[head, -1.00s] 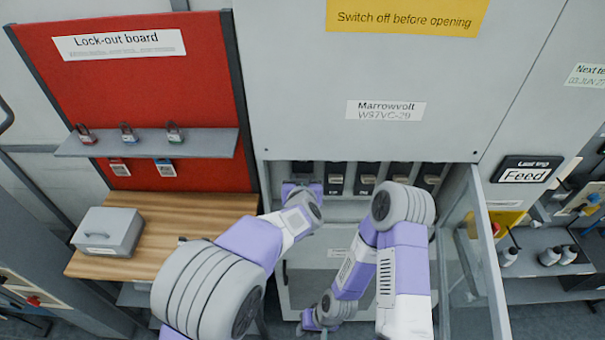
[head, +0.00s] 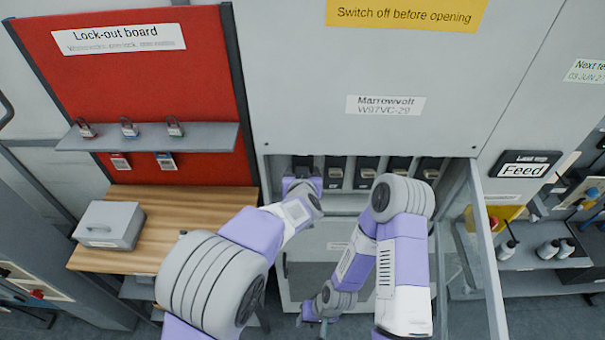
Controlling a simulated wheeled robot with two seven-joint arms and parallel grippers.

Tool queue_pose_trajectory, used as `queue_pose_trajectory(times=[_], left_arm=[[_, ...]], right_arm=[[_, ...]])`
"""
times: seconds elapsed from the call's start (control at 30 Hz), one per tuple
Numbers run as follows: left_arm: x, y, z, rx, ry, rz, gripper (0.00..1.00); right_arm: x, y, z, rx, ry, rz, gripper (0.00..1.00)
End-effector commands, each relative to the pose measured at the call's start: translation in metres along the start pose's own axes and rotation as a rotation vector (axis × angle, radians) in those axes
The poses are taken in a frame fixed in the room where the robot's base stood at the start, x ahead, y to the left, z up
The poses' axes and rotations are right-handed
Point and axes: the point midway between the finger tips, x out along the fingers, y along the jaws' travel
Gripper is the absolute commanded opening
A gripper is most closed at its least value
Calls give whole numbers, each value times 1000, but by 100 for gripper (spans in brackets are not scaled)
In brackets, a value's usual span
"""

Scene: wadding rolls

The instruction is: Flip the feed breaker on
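A row of several dark breakers (head: 366,172) sits in the open recess of the grey Marrowvolt cabinet (head: 300,90). The leftmost breaker (head: 302,161) is partly covered by my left gripper (head: 302,176), which is up against or just in front of it; contact is unclear. The labels on the breakers are too small to read. A plate (head: 523,170) to the right reads "Last trip: Feed". My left fingers are mostly hidden behind the wrist. My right gripper (head: 306,316) hangs low in front of the cabinet's lower part, away from the breakers, its fingers small and unclear.
A transparent door (head: 475,255) stands open at the recess's right side. A red lock-out board (head: 200,80) with a padlock shelf (head: 150,139) is at left, above a wooden bench (head: 160,215) with a grey box (head: 110,224). Bottles (head: 547,250) stand on a shelf at right.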

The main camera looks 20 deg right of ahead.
Motion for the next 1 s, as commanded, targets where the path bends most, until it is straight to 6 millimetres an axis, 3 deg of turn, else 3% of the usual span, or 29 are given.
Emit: queue_pose_trajectory(times=[0.17,0.4,0.6,1.0], left_arm=[[-8,1,0,0,1,1,66],[-48,1,-1,0,1,3,66],[-71,0,0,-1,1,1,66],[-76,0,0,0,0,0,66]], right_arm=[[0,0,0,0,0,0,35],[0,0,0,0,0,0,35],[0,0,0,0,0,0,35],[0,0,0,0,0,0,35]])
